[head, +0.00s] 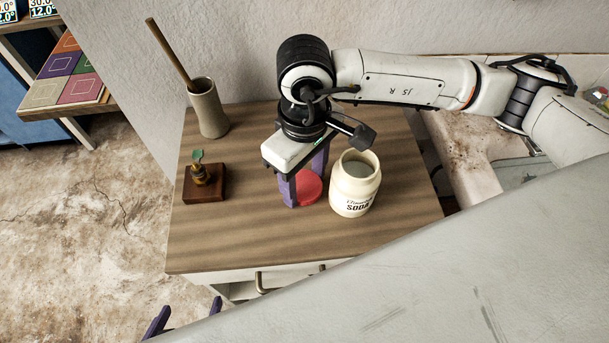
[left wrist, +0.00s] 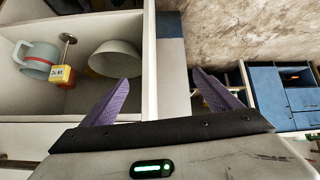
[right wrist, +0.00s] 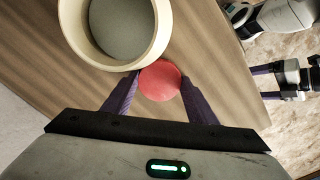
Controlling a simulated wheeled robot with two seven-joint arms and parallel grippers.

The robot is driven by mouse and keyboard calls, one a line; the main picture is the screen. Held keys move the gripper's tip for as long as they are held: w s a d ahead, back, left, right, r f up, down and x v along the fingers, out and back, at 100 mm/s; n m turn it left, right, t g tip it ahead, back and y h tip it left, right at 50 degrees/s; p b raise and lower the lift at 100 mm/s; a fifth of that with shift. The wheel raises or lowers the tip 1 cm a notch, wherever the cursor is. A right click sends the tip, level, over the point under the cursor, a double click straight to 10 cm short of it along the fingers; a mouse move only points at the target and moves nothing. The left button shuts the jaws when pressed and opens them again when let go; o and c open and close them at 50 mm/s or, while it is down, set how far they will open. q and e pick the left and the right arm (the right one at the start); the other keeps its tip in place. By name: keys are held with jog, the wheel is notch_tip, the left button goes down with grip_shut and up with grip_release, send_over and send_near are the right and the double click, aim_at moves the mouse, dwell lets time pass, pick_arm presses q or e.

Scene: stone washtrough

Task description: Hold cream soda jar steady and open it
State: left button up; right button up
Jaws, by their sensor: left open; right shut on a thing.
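The cream soda jar (head: 355,190) stands upright and open-mouthed on the wooden top, with a greyish surface visible inside. It also shows in the right wrist view (right wrist: 152,48). The red lid (head: 309,188) is off the jar, just left of it in the head view. My right gripper (head: 304,190) is shut on the lid, with purple fingers on both sides (right wrist: 160,90). I cannot tell whether the lid touches the wood. My left gripper (head: 186,314) is open and empty, low in front of the cabinet and away from the jar; its fingers show in the left wrist view (left wrist: 165,90).
On the wooden top (head: 235,245) are a beige vase (head: 208,108) with a stick and a small brown block (head: 205,184) with a green-topped piece. The front left of the top is clear. A bowl (left wrist: 117,59) and mug (left wrist: 36,60) sit in compartments.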

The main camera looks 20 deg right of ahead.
jog(key=shift+f, duration=0.15)
jog(key=o, duration=1.2)
